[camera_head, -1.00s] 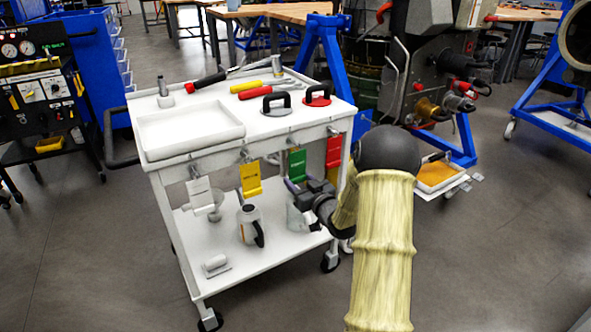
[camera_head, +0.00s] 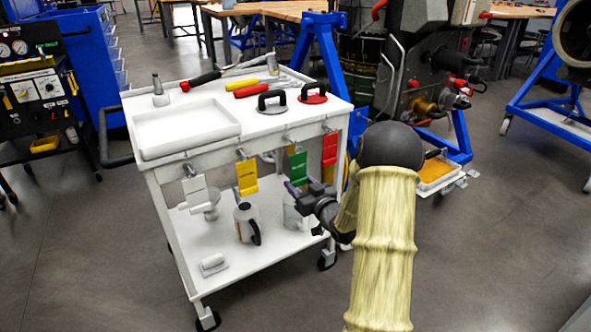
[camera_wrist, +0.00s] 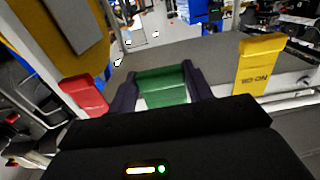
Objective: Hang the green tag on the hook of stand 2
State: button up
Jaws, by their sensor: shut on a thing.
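The green tag (camera_head: 298,169) is at the front of the white cart, between the yellow and red tags. My gripper (camera_head: 299,187) is shut on it. In the wrist view the green tag (camera_wrist: 162,87) sits between my two dark fingers (camera_wrist: 161,90). Its upper end is near a cart hook (camera_head: 287,142); I cannot tell whether it still touches the hook. Blue-framed stands are at the back centre (camera_head: 328,62) and the right (camera_head: 530,92). I can read no stand number, and I cannot make out a stand hook.
The white cart (camera_head: 150,172) carries tools and lifting handles on top. A white tag (camera_head: 195,192), yellow tag (camera_head: 246,177) and red tag (camera_head: 330,149) hang on either side. A kettle (camera_head: 246,224) stands on the lower shelf. Grey floor (camera_head: 480,260) is clear at right.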

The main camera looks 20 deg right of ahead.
jog(key=s+a+f+h+p, duration=0.1)
jog(key=s+a+f+p, duration=0.1)
jog(key=a+f, duration=0.7)
jog(key=s+a+f+m+h+p, duration=0.1)
jog(key=s+a+f+p, duration=0.1)
jog(key=a+f, duration=0.6)
notch_tip(320, 180, down, 4)
jog(key=shift+a+r+p, duration=0.2)
jog(key=shift+a+p, duration=0.15)
jog(key=shift+f, duration=0.1)
